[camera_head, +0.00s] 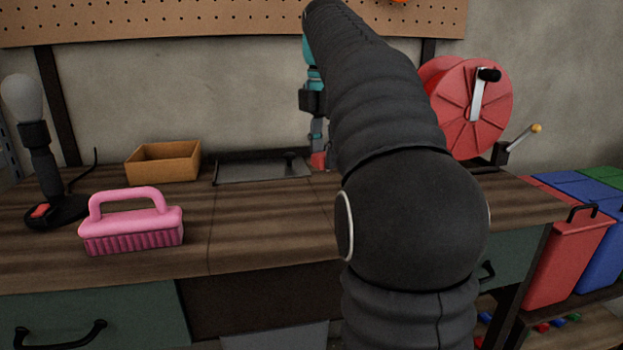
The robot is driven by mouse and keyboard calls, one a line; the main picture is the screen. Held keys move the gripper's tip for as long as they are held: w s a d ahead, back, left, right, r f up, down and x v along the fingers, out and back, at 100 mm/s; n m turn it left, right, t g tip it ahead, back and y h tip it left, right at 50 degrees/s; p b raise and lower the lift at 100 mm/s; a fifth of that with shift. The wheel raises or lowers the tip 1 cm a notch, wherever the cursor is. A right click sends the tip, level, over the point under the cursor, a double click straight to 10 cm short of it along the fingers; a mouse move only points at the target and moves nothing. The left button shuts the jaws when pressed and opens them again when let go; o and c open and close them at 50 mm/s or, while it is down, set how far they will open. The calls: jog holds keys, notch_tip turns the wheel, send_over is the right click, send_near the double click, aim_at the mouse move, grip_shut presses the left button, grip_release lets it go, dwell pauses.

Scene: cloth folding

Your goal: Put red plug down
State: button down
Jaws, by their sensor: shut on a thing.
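My gripper (317,149) is at the far side of the wooden workbench, partly hidden behind my own arm. It points down and is shut on the red plug (318,160). Only a small red part of the plug shows below the fingertips, just beside the right end of a dark shallow tray (262,173). I cannot tell whether the plug touches the bench.
A pink brush (132,230) stands at the front left of the workbench (262,230). A lamp-like device (40,165) is at the far left. An open tan box (163,163) sits behind the brush. A red reel (480,105) stands right. Bench middle is clear.

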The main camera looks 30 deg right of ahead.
aim_at(312, 197)
jog(key=shift+w+a+f, duration=0.8)
jog(key=shift+w+a, duration=0.05)
jog(key=shift+w, duration=0.1)
jog(key=shift+f+b, duration=0.6)
jog(key=shift+f, duration=1.4)
jog(key=shift+f, duration=0.35)
jog(key=shift+f, duration=0.25)
jog(key=c, duration=0.7)
grip_release()
jog(key=shift+c, duration=0.2)
jog(key=shift+r, duration=0.1)
